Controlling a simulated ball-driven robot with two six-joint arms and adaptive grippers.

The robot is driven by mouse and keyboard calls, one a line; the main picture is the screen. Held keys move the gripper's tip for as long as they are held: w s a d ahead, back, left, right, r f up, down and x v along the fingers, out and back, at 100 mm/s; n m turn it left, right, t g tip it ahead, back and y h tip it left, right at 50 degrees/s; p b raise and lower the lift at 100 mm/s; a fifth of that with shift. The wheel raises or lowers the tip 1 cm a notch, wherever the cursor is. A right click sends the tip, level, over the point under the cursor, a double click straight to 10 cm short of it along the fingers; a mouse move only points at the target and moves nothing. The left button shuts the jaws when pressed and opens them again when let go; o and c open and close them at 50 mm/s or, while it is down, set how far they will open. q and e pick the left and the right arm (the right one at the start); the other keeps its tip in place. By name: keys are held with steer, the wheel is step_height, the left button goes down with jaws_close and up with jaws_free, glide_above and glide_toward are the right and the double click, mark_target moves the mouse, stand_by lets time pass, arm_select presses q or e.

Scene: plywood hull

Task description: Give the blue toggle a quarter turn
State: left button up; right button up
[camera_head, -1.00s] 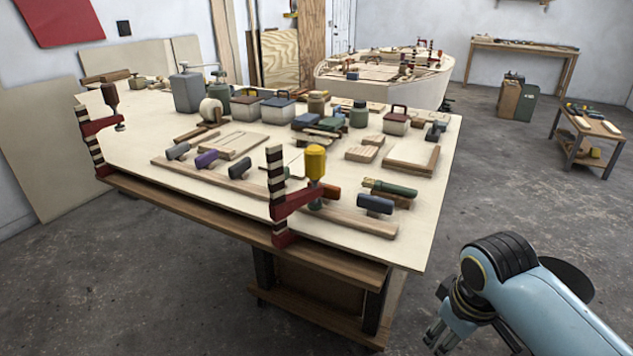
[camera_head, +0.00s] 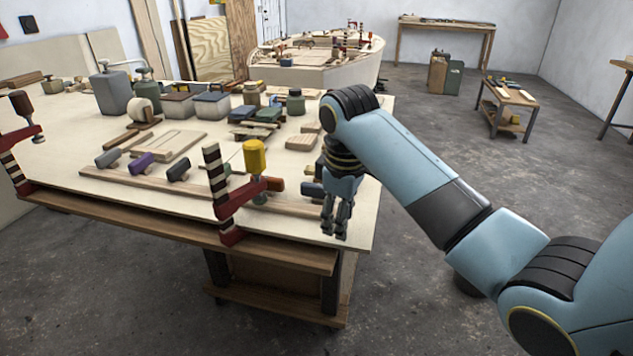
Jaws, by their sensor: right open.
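My right gripper (camera_head: 334,230) is open and empty. It points down at the right end of the strip, in front of the slate-blue toggle, and partly hides it. I cannot tell whether they touch. My left gripper is out of view.
A red clamp (camera_head: 228,203) with a yellow handle (camera_head: 255,158) stands left of the orange toggle. Another red clamp (camera_head: 20,135) is at the far left. Boxes and jars crowd the bench (camera_head: 75,115) behind the strip. The bench's right corner is bare.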

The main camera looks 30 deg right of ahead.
mark_target(318, 185)
steer(key=w+d+r+n+g+y, duration=0.1)
steer(key=w+d+r+n, duration=0.2)
steer(key=w+r, duration=0.85)
step_height(318, 185, down, 11)
steer(key=shift+a+f, duration=0.1)
jaws_close()
